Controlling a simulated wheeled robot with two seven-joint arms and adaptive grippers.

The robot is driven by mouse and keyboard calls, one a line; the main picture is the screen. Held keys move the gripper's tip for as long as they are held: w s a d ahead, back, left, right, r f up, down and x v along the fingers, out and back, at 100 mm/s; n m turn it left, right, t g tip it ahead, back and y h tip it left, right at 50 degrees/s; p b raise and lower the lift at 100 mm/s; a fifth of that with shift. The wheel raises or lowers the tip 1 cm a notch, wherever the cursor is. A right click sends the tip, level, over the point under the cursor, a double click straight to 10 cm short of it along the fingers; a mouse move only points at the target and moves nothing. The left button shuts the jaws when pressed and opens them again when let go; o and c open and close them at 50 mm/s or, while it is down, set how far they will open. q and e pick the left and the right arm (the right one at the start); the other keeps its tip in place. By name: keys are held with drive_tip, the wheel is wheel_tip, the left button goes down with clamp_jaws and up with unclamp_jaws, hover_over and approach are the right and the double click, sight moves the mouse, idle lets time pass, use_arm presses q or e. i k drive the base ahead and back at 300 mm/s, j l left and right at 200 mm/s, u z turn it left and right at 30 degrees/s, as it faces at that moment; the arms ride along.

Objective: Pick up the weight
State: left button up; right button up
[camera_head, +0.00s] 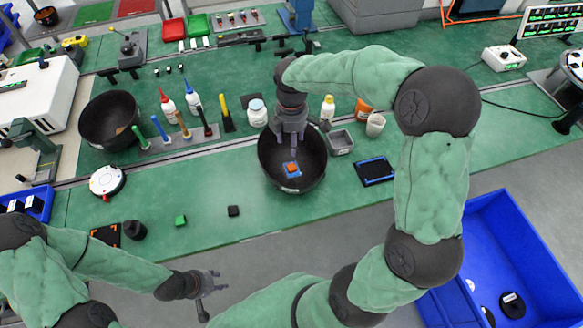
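A dark cylindrical piece (134,230), which may be the weight, stands near the front left edge of the green bench. A small black block (233,211) lies farther right on the bench; I cannot tell for sure which is the weight. My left gripper (218,281) is in front of the bench edge, apart from both, and looks open and empty. My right gripper (297,150) points down into a black bowl (312,182), over a small orange and blue item (291,170). Whether its fingers touch that item is unclear.
A small green block (180,220) lies near the cylinder. A blue bin (480,235) is at right. The front strip between the blocks is clear.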

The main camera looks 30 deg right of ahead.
sight(134, 230)
drive_tip(key=j+u, duration=0.4)
drive_tip(key=i+j+u, duration=0.1)
drive_tip(key=u, duration=0.3)
drive_tip(key=i+j+u, duration=0.15)
drive_tip(key=j+u, duration=0.25)
